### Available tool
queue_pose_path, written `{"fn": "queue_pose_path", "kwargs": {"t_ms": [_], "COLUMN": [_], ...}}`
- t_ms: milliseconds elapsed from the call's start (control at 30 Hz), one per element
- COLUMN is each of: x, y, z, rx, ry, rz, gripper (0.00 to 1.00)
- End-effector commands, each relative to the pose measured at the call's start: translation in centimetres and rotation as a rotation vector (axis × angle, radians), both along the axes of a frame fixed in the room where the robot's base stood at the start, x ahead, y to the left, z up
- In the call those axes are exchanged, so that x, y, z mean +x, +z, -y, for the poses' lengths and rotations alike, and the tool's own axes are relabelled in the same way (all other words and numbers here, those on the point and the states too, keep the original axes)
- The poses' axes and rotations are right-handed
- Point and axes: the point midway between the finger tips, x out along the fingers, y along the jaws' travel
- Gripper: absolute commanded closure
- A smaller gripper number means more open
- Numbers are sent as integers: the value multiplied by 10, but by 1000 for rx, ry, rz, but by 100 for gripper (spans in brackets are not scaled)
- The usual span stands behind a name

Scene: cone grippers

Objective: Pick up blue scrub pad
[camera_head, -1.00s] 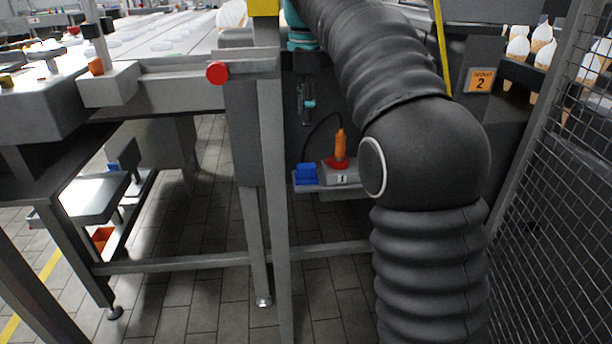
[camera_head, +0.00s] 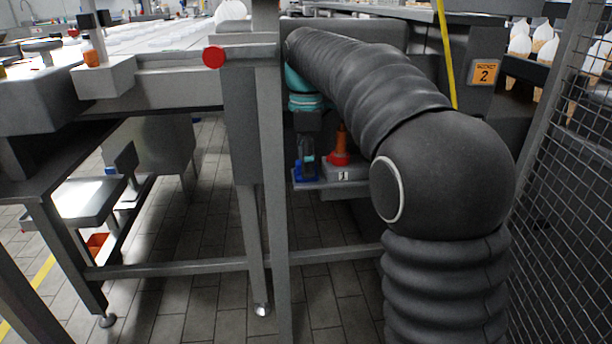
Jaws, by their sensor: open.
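The blue scrub pad (camera_head: 299,172) sits at the left end of a small grey shelf (camera_head: 330,186) under the machine. It is partly hidden behind my gripper. My gripper (camera_head: 306,172) points down at the pad from above, with its fingers over or around it. It is open. I cannot tell whether the fingers touch the pad.
A grey block with a red and orange tool (camera_head: 340,152) stands just right of the pad. A grey table leg (camera_head: 273,200) rises close on the left, with a red button (camera_head: 214,57) beside it. A mesh fence (camera_head: 566,190) borders the right.

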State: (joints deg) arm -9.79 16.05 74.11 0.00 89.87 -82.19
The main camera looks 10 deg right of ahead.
Motion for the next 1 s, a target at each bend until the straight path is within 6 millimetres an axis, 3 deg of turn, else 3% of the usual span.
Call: {"fn": "queue_pose_path", "kwargs": {"t_ms": [333,533,1000], "x": [0,0,-2], "y": [-6,-7,-2], "z": [0,0,0], "rx": [0,0,0], "ry": [0,0,0], "rz": [0,0,0], "gripper": [48,98,100]}}
